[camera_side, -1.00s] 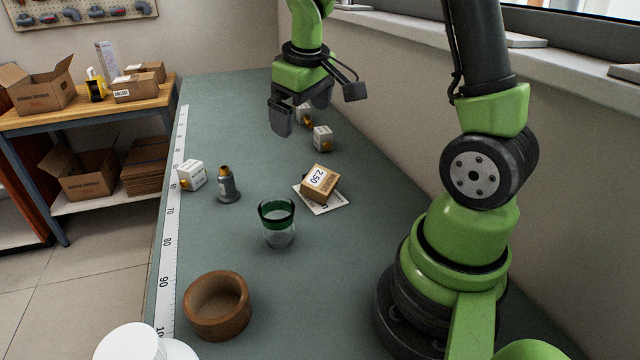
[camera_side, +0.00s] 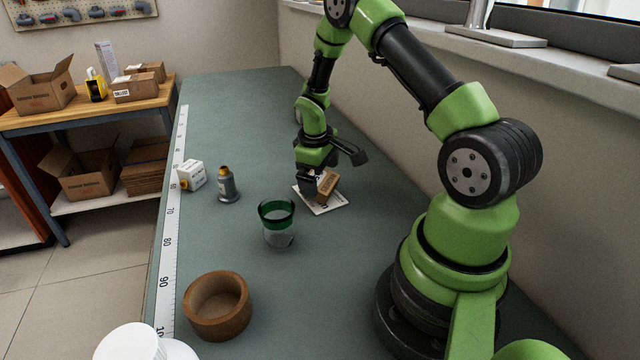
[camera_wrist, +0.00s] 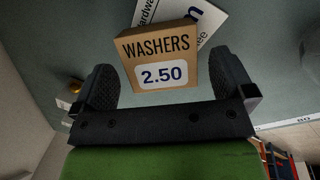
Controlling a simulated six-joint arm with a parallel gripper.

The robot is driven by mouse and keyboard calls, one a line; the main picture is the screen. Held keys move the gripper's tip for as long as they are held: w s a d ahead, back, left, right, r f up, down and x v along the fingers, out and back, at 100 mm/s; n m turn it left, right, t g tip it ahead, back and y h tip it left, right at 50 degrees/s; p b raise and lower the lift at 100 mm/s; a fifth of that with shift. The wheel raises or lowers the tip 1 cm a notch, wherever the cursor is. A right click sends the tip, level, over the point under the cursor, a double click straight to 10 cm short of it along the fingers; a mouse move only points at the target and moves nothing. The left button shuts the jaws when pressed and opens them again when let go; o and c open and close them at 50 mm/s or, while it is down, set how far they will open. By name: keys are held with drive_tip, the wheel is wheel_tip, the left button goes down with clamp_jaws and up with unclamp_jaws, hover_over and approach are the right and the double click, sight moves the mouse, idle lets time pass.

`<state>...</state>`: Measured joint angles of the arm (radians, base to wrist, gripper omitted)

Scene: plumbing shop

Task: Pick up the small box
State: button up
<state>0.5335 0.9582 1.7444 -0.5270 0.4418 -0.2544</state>
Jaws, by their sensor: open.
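The small box (camera_side: 327,184) is brown cardboard. In the wrist view the box (camera_wrist: 160,58) reads "WASHERS 2.50". It sits on a white printed card (camera_side: 325,206), which also shows behind it in the wrist view (camera_wrist: 207,22). My gripper (camera_side: 310,184) is down at the box and partly hides it in the side view. In the wrist view my gripper (camera_wrist: 163,88) is open, with one finger on each side of the box's near part.
A green-rimmed glass (camera_side: 278,226) stands in front of the box. A round brown bowl (camera_side: 218,305) is nearer the front. The far end of the bench is clear.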

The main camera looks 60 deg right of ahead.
sight(320, 178)
drive_tip(key=shift+d+f, duration=0.2)
drive_tip(key=shift+f, duration=1.05)
drive_tip(key=c, duration=1)
wheel_tip(320, 178, up, 10)
drive_tip(key=shift+f, duration=0.15)
drive_tip(key=shift+w+d+r+n, duration=0.1)
drive_tip(key=shift+r+n, duration=0.4)
drive_tip(key=shift+n, duration=0.6)
wheel_tip(320, 178, down, 8)
drive_tip(key=n+g, duration=0.1)
drive_tip(key=n, duration=0.2)
drive_tip(key=n+g, duration=0.1)
drive_tip(key=n, duration=0.3)
drive_tip(key=shift+w, duration=0.15)
